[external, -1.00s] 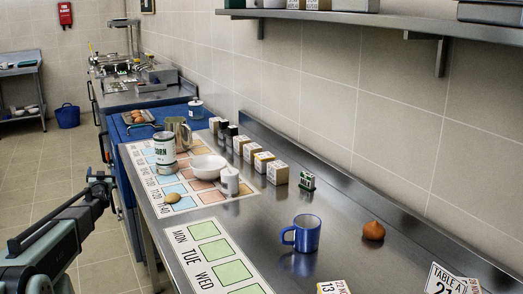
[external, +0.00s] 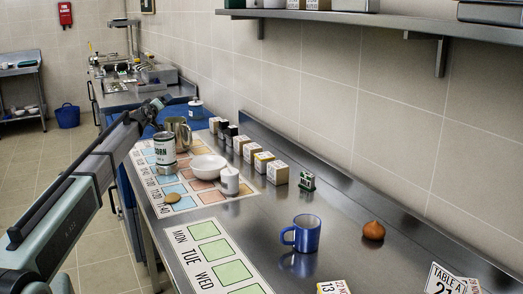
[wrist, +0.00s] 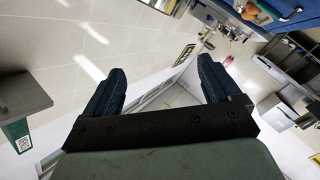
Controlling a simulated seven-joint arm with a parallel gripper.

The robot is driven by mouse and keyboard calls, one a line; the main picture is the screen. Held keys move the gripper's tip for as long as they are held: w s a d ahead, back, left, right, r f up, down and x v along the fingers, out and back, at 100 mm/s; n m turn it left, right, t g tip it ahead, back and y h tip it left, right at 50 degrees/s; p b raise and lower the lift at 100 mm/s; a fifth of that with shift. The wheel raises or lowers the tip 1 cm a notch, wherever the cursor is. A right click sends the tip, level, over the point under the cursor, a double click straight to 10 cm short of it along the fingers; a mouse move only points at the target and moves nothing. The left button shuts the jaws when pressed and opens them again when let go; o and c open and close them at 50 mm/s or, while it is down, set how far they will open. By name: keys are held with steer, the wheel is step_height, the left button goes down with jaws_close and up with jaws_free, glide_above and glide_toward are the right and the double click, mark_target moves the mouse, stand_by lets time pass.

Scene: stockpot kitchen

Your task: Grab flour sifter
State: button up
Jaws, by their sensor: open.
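A steel, cup-shaped vessel with a side handle (external: 179,132) looks like the flour sifter. The vessel cannot be made out in the wrist view.
A white bowl (external: 208,167), a white lidded jar (external: 230,181), and a row of small boxes (external: 263,162) stand nearby. A blue mug (external: 302,233) and an onion-like item (external: 373,230) are nearer. A wall shelf (external: 370,19) runs above.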

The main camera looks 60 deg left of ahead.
steer(key=w+d+r+n+t+h, duration=0.15)
steer(key=w+d+h, duration=0.35)
steer(key=w+d, duration=0.55)
steer(key=n+t+h, duration=0.7)
steer(key=n+h, duration=0.2)
steer(key=n, duration=0.7)
glide_above(221, 182)
steer(key=s, duration=0.4)
step_height(221, 182, down, 8)
steer(key=f, duration=0.7)
steer(key=shift+s+f, duration=0.2)
steer(key=shift+w+a, duration=0.1)
steer(key=shift+w, duration=0.9)
steer(key=shift+w+a, duration=0.2)
steer(key=shift+w, duration=2.6)
